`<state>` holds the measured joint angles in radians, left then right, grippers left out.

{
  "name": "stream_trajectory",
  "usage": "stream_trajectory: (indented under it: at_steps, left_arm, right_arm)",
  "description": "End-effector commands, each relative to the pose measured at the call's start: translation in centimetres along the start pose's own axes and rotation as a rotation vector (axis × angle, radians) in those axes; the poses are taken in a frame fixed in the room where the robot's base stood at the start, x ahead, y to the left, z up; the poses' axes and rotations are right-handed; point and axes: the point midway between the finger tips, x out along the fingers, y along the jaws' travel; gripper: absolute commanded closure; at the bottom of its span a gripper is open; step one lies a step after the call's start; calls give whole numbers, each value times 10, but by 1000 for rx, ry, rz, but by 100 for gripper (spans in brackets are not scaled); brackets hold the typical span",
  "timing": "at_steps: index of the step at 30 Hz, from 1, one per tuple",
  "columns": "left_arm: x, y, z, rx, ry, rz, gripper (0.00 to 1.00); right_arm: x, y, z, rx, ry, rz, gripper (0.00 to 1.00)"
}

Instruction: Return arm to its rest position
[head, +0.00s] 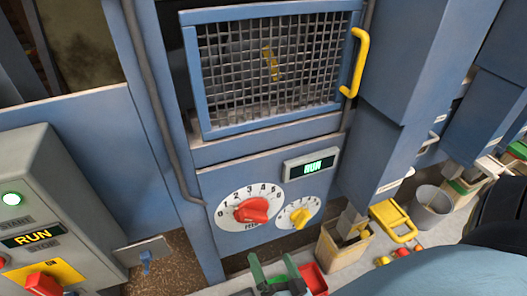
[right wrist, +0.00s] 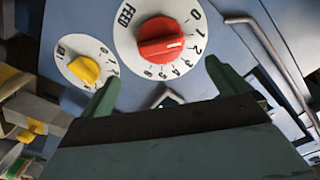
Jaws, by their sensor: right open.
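In the right wrist view the open gripper (right wrist: 161,76) lies in front of the panel, apart from the knobs as far as I can tell. The red feed knob (head: 251,210) also shows in the right wrist view (right wrist: 160,42), its white mark toward the low numbers. The smaller yellow knob (head: 300,216) sits beside it. My left gripper is not in view.
A mesh guard (head: 268,128) with a yellow handle (head: 358,62) is above the panel. A control box (head: 50,200) stands at left. Bins stand low at right: a red bin (head: 313,280) and a grey bucket (head: 430,208).

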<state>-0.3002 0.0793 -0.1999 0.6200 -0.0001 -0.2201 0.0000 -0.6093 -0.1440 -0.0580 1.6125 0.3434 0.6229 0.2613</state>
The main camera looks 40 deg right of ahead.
Motion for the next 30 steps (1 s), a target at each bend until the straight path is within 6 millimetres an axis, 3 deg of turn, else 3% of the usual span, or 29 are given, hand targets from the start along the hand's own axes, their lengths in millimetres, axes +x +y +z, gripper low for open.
stream_trajectory:
  at_steps: [8,11,14,18,22,25,30]
  left_arm:
    - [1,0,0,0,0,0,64]
    - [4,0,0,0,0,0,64]
    - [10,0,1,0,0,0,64]
    - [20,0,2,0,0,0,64]
    - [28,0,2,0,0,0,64]
    - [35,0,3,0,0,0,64]
    - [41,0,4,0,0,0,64]
  right_arm:
    - [0,3,6,-9,-18,2,0]
    - [-4,14,33,-51,-104,7,0]
    - [-16,40,86,-139,-277,20,0]
    - [-54,98,167,-323,-601,43,0]
    - [-106,164,221,-511,-908,71,0]
    - [-150,217,241,-651,-1131,99,0]
    - [-208,285,242,-828,-1410,145,0]
